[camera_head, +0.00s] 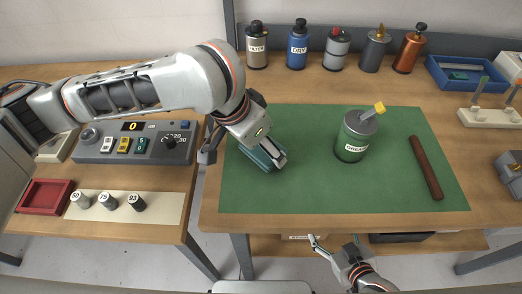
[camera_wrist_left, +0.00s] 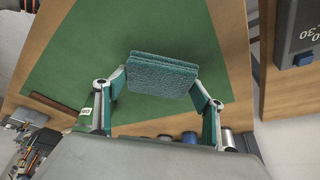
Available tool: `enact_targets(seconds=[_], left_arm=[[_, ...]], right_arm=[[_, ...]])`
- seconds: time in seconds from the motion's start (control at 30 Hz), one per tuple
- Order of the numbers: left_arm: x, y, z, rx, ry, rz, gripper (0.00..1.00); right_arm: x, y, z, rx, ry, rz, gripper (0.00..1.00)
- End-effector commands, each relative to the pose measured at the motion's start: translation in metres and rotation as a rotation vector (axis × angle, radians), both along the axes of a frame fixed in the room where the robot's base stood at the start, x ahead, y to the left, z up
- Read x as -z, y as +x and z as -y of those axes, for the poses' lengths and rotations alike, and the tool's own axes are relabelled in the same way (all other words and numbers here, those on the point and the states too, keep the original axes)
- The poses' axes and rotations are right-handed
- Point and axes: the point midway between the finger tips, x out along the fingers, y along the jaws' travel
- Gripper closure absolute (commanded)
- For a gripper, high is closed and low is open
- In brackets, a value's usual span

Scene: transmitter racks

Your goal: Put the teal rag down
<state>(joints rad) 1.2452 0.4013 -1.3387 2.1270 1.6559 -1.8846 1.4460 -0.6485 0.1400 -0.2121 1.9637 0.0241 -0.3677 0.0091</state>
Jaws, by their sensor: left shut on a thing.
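The teal rag (camera_head: 258,158) is a folded, textured pad in my left gripper (camera_head: 272,155), over the left part of the green mat (camera_head: 310,190). In the left wrist view the teal rag (camera_wrist_left: 162,75) spans between the two fingers of my left gripper (camera_wrist_left: 160,88), which are shut on it. The green mat (camera_wrist_left: 120,30) lies behind it there. I cannot tell whether the rag touches the mat. My right gripper (camera_head: 335,243) is empty and looks open, in front of the table's front edge.
A brown bar (camera_head: 426,167) lies at the mat's right. Several bottles and cans line the back. A control box (camera_head: 140,142) is on the left table. The mat's front middle is clear.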

Motion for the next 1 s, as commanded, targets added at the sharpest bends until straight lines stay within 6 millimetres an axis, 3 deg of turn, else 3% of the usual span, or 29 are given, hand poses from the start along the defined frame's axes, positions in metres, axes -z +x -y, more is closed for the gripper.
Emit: enact_targets(seconds=[0.03, 0.13, 0.5, 0.53, 0.57, 1.0], left_arm=[[0.012, -0.001, 0.000, 0.001, 0.000, -0.006, 0.48], [0.023, -0.001, 0.000, 0.000, 0.000, -0.004, 0.48], [0.024, 0.000, 0.000, -0.002, 0.001, -0.002, 0.48], [0.024, 0.000, 0.000, -0.001, 0.000, -0.002, 0.24], [0.025, 0.000, 0.000, -0.001, 0.000, -0.002, 0.16], [0.020, 0.000, 0.000, 0.000, 0.000, 0.000, 0.15]], right_arm=[[0.004, 0.000, 0.000, 0.001, 0.001, 0.000, 0.31], [0.008, -0.001, 0.000, 0.000, 0.001, -0.001, 0.31], [0.006, -0.001, 0.000, 0.000, 0.000, -0.003, 0.31], [0.007, -0.001, 0.000, 0.000, 0.000, -0.004, 0.31], [0.007, -0.001, 0.000, 0.000, 0.000, -0.004, 0.31], [0.011, -0.003, 0.000, 0.000, -0.001, -0.008, 0.31]])
